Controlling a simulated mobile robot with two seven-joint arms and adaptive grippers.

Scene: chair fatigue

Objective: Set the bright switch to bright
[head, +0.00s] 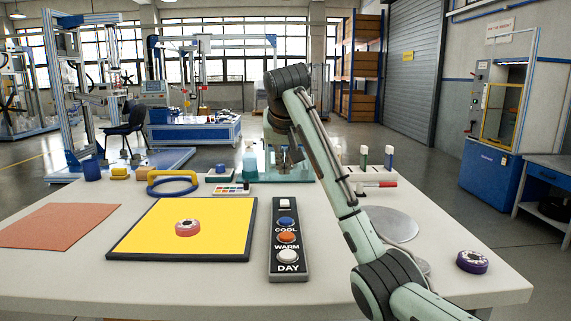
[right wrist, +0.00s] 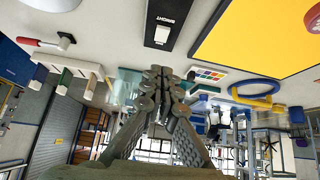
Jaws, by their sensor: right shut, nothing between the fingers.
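The control panel (head: 287,240) is a long dark strip on the white table. A white bright switch (head: 285,205) sits at its far end, with blue, orange and white buttons nearer, labelled COOL, WARM and DAY. In the right wrist view the white switch (right wrist: 162,34) shows beside the word BRIGHT. Which way it is set, I cannot tell. My right gripper (head: 285,165) is beyond the far end of the panel, apart from the switch. Its fingers (right wrist: 160,76) are shut and empty, pointing toward the panel in the wrist view. My left gripper is not in view.
A yellow mat (head: 150,232) with a pink roll (head: 187,228) lies left of the panel. A blue ring with a yellow handle (head: 173,182) and a colour chart (head: 232,190) lie behind it. Grey discs (head: 392,224) and a purple roll (head: 472,261) lie right of my arm.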

